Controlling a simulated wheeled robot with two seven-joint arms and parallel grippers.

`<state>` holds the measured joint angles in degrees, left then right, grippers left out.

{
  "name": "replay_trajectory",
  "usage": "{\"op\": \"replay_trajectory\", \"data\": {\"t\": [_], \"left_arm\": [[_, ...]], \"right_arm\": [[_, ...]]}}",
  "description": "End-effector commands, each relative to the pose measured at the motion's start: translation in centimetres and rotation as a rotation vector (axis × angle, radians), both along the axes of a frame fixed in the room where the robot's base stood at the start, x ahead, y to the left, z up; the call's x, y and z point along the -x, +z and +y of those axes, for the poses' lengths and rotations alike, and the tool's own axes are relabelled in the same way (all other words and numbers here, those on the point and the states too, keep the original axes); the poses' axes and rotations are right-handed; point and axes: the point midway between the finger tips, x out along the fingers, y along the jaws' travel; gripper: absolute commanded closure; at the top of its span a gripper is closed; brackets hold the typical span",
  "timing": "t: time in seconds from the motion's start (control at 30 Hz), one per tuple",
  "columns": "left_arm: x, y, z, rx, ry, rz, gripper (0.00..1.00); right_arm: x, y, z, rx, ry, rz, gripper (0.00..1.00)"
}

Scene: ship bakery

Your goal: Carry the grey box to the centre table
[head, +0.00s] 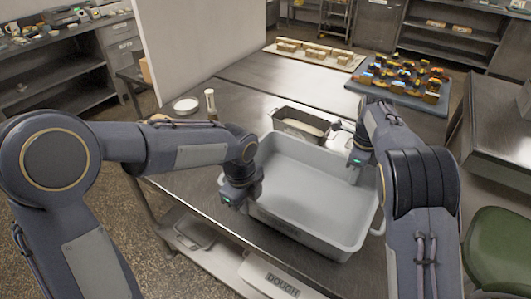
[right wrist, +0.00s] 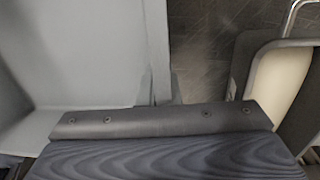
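The grey box (head: 312,188) is a wide, open, empty tub on the metal table in front of me. A dark label shows on its near wall. My left gripper (head: 236,198) is at the box's left rim; its fingertips are hidden, so I cannot tell whether it is closed. My right gripper (head: 357,164) is at the right rim. In the right wrist view the box's wall (right wrist: 157,45) runs down between the fingers of my right gripper (right wrist: 162,90), which look closed on it.
A dark loaf tin (head: 301,122), a bottle (head: 211,104) and a white plate (head: 186,105) stand behind the box. Farther back are a board of loaves (head: 314,53) and a blue tray of colourful items (head: 398,83). A green stool (head: 498,248) is at right.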

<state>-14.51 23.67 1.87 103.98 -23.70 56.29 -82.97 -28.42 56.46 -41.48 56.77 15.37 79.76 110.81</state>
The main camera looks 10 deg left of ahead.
Motion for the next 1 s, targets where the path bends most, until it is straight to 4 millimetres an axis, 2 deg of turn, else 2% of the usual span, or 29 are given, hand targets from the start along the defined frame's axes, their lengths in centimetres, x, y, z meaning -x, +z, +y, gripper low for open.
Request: {"op": "replay_trajectory", "data": {"t": [0.03,0.13,0.3,0.33,0.63,0.77,1.0], "left_arm": [[0.0,-0.8,0.1,-0.002,0.0,0.001,1.0],[0.0,-1.6,0.1,-0.002,0.0,0.001,1.0],[0.0,-1.2,0.0,-0.002,0.0,0.001,0.77],[0.0,-1.2,0.0,-0.001,0.0,0.002,0.75],[0.0,-1.0,0.0,0.0,0.0,0.0,0.75],[0.0,0.4,0.1,0.001,0.001,-0.005,0.75],[0.3,5.4,0.2,0.002,0.002,-0.005,0.75]], "right_arm": [[0.0,-0.7,0.0,0.0,-0.001,-0.002,1.0],[0.0,-1.5,0.0,0.0,-0.001,-0.002,1.0],[0.0,-1.1,0.0,0.0,-0.001,-0.001,0.77],[0.0,-1.1,0.0,0.0,-0.001,-0.001,0.75],[0.0,-1.2,0.0,0.0,0.0,0.0,0.75],[0.0,-1.2,0.0,0.0,0.0,0.0,0.75],[0.0,-1.2,0.0,0.0,0.0,0.0,0.75]]}}
